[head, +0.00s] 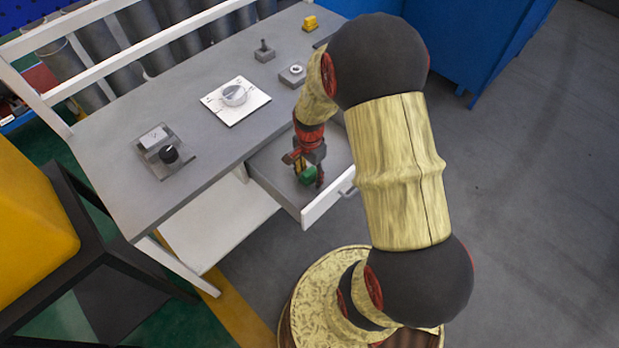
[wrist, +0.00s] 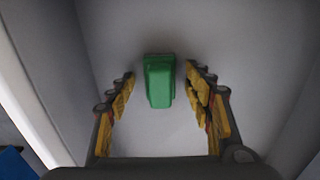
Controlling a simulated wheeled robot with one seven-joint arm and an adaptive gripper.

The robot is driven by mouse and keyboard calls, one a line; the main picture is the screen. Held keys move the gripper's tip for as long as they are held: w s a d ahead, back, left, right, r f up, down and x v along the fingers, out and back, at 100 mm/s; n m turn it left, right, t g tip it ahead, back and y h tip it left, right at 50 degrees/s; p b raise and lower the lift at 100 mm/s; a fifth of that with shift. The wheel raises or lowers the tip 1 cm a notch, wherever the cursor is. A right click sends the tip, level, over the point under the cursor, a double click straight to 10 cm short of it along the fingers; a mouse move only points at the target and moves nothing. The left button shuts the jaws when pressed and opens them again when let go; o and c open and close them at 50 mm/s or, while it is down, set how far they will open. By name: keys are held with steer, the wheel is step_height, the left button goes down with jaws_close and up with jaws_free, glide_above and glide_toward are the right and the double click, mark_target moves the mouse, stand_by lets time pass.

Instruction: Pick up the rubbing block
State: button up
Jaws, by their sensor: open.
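A green block (head: 307,176), which I take to be the rubbing block, lies in the open drawer (head: 334,196) under the desk. In the wrist view the green block (wrist: 159,81) lies on the drawer floor between the lines of my two fingers, near their tips. My gripper (head: 306,172) reaches down into the drawer over it. In the wrist view my gripper (wrist: 160,78) is open, with a gap on each side of the block. Neither finger appears to touch it. Part of the block is hidden behind my gripper in the head view.
The drawer walls (wrist: 35,75) stand close around my gripper. The grey desk top (head: 150,100) is above and beside the drawer. It bears a white dial plate (head: 233,101), a device with a black knob (head: 168,154) and a yellow piece (head: 310,23).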

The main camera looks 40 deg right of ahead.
mark_target(310, 171)
steer(key=shift+c, duration=0.4)
steer(key=c, duration=1.1)
steer(key=shift+c, duration=0.7)
step_height(310, 171, up, 10)
steer(key=p, duration=0.4)
steer(key=shift+r, duration=0.1)
steer(key=o, duration=0.7)
steer(key=shift+c, duration=0.2)
steer(key=c, duration=0.5)
